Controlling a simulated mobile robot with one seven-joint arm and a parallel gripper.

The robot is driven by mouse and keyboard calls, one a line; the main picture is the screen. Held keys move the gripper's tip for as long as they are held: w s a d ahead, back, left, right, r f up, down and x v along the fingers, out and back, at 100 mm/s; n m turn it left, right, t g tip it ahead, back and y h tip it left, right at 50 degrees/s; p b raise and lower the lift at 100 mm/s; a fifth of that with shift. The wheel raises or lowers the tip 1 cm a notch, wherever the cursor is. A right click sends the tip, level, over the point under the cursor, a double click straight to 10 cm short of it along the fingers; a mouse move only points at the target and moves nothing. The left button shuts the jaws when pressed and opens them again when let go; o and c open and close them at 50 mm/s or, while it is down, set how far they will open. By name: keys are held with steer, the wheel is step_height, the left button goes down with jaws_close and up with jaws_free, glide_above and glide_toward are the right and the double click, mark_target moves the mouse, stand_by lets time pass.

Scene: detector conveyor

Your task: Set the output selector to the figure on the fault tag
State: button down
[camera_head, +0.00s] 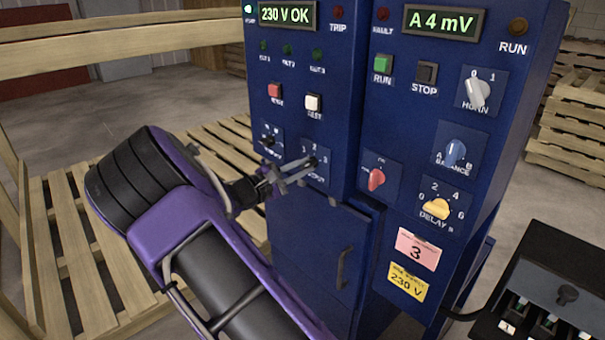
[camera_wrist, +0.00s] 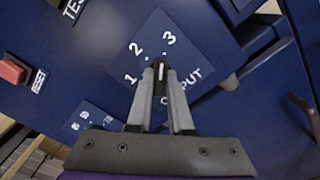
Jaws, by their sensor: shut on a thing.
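The output selector (camera_wrist: 160,72) is a small black knob with a white line, on a blue plate with the figures 1, 2 and 3 around it. In the wrist view my gripper (camera_wrist: 161,80) is shut on this knob, one finger on each side. The white line runs up the picture, but I cannot tell exactly which figure it points to. In the head view my gripper (camera_head: 298,172) reaches the selector plate (camera_head: 320,178) from the left. The pink tag (camera_head: 416,250) shows a 3, with small print above it too small to read.
A yellow tag (camera_head: 407,282) reading 230 V sits below the pink one. A red knob (camera_head: 376,180) is right of the selector. Red and white buttons (camera_head: 313,102) lie above it. The cabinet door handle (camera_head: 344,268) is below. Pallets stand left and right.

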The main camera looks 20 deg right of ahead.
steer(key=shift+m, duration=0.8)
steer(key=c, duration=0.8)
jaws_free()
steer(key=shift+a, duration=0.15)
steer(key=p+v, duration=0.1)
steer(key=v, duration=1.6)
steer(key=shift+s+a, duration=0.1)
